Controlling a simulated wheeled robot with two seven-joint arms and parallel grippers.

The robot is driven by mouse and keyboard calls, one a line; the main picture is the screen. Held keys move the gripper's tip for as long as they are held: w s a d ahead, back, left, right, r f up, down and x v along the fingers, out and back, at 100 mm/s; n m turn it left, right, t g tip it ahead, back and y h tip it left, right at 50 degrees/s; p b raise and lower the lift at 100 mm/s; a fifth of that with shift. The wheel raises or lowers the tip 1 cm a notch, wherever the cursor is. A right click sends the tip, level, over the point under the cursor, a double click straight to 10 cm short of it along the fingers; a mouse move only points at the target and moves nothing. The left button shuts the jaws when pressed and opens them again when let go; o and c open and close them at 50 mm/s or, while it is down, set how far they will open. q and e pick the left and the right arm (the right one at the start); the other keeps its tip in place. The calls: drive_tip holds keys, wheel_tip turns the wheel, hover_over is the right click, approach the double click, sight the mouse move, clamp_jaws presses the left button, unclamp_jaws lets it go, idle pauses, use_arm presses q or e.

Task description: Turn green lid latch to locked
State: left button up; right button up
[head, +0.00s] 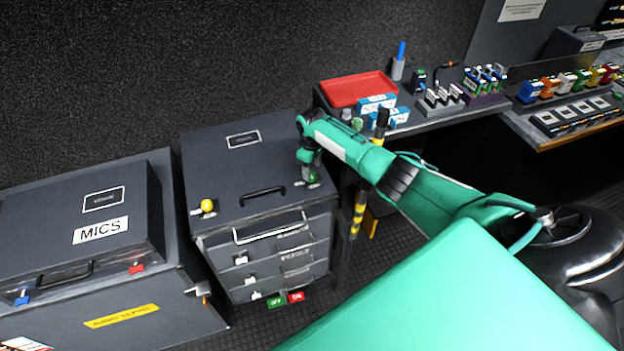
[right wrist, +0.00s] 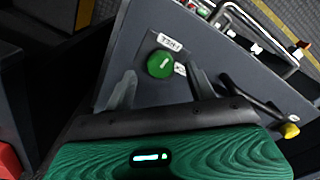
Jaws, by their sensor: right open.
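The green lid latch (right wrist: 160,64) is a round green knob with a pale line on its face. It sits on the dark lid of the drawer case (head: 240,150), at the lid's right front corner. Small white labels (right wrist: 171,43) lie beside the knob; one seems to read FREE. My right gripper (head: 310,175) points down over this corner. In the right wrist view its two fingers (right wrist: 160,75) are apart, one on each side of the knob, with nothing gripped. I cannot tell whether they touch it. My left gripper is not in view.
A yellow knob (head: 207,205) sits at the lid's left front corner, with a black handle (head: 262,194) between. A MICS case (head: 75,220) stands at left. A yellow-and-black post (head: 358,212) stands close right of the drawer case. A red tray (head: 357,88) lies on the bench behind.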

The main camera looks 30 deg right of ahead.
sight(312, 175)
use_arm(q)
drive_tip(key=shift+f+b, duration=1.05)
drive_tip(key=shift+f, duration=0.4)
use_arm(e)
drive_tip(key=shift+f, duration=1.55)
drive_tip(key=c, duration=1)
